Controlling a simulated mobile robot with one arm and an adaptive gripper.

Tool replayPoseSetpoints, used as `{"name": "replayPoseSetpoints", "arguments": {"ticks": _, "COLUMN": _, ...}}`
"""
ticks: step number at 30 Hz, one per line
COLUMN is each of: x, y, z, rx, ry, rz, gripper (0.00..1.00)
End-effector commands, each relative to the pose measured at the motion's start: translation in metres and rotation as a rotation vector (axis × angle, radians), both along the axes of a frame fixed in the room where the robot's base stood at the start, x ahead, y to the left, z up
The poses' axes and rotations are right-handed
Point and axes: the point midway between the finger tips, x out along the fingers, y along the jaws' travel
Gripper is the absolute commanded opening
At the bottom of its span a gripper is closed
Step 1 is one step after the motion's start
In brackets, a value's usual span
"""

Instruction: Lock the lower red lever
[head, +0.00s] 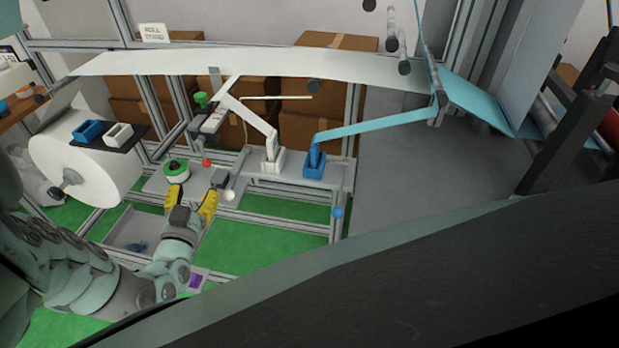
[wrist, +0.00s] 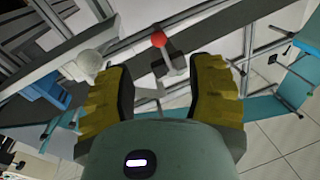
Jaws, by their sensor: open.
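The red-knobbed lever (head: 206,163) sits at the edge of the grey frame shelf, beyond my gripper in the head view. In the wrist view its round red knob (wrist: 159,39) is above the gap between my fingers, with a grey metal piece beside it. My gripper (head: 192,197) has yellow finger pads and is open and empty. In the wrist view the two pads of my gripper (wrist: 161,82) stand apart on either side of the lever's grey parts, and I see no contact. I cannot tell the lever's lock position.
A white round knob (head: 229,195) is just right of my gripper. A green-and-white spool (head: 176,171) and a green knob (head: 200,98) are nearby. White (head: 272,160) and blue (head: 315,165) stands are farther right. A large white roll (head: 85,170) is at left.

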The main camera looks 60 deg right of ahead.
Motion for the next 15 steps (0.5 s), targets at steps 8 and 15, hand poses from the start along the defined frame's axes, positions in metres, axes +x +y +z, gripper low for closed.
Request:
{"name": "replayPoseSetpoints", "arguments": {"ticks": 8, "x": -0.008, "y": 0.014, "z": -0.001, "rx": -0.001, "ry": 0.003, "rz": 0.005, "gripper": 0.54}}
{"name": "replayPoseSetpoints", "arguments": {"ticks": 15, "x": -0.011, "y": 0.017, "z": 0.000, "rx": -0.003, "ry": -0.004, "rz": 0.003, "gripper": 0.54}}
